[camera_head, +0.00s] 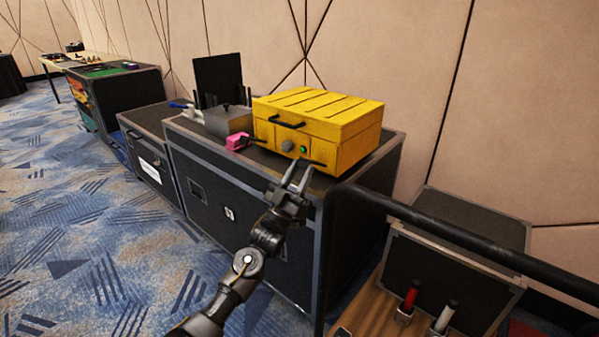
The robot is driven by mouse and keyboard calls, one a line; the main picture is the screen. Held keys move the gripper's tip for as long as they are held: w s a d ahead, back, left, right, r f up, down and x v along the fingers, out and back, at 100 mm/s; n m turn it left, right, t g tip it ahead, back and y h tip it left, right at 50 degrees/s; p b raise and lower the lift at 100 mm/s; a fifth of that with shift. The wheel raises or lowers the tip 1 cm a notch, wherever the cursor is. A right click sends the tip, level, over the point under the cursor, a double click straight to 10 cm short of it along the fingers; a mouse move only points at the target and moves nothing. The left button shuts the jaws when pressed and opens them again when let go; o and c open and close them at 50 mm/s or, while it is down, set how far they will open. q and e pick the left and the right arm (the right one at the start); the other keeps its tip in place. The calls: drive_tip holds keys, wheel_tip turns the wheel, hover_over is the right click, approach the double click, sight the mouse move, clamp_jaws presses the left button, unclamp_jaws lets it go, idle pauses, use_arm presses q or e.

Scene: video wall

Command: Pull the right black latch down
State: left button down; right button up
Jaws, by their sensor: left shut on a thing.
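A yellow box (318,115) with a ribbed lid stands on the black flight case. Its front has a black handle (287,122), a grey knob (287,146) and a green button (303,149). A left black latch (257,140) sits low on the front, and a right black latch (317,163) sits low towards the right corner. My left gripper (300,169) reaches up from below with its fingertips at the right black latch, shut on it. The fingers cover part of the latch. My right gripper is not in view.
The black flight case (232,187) has metal edges. A pink object (237,142) and a grey box (228,120) stand left of the yellow box. A black rail (430,235) and a wooden surface with red and white-handled items lie at right. Patterned carpet is clear at left.

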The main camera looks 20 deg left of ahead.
use_arm(q)
drive_tip(key=shift+d+f, duration=0.2)
drive_tip(key=shift+f, duration=0.3)
drive_tip(key=c, duration=1.3)
unclamp_jaws()
drive_tip(key=shift+w, duration=0.1)
drive_tip(key=shift+c, duration=0.2)
drive_tip(key=o, duration=0.4)
drive_tip(key=shift+w+d, duration=0.1)
drive_tip(key=shift+w, duration=0.1)
drive_tip(key=shift+s+a+r, duration=0.15)
drive_tip(key=shift+a, duration=0.1)
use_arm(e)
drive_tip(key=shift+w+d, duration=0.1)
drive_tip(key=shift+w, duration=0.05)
use_arm(q)
drive_tip(key=v, duration=1)
drive_tip(key=shift+s+f, duration=0.2)
drive_tip(key=shift+s, duration=0.15)
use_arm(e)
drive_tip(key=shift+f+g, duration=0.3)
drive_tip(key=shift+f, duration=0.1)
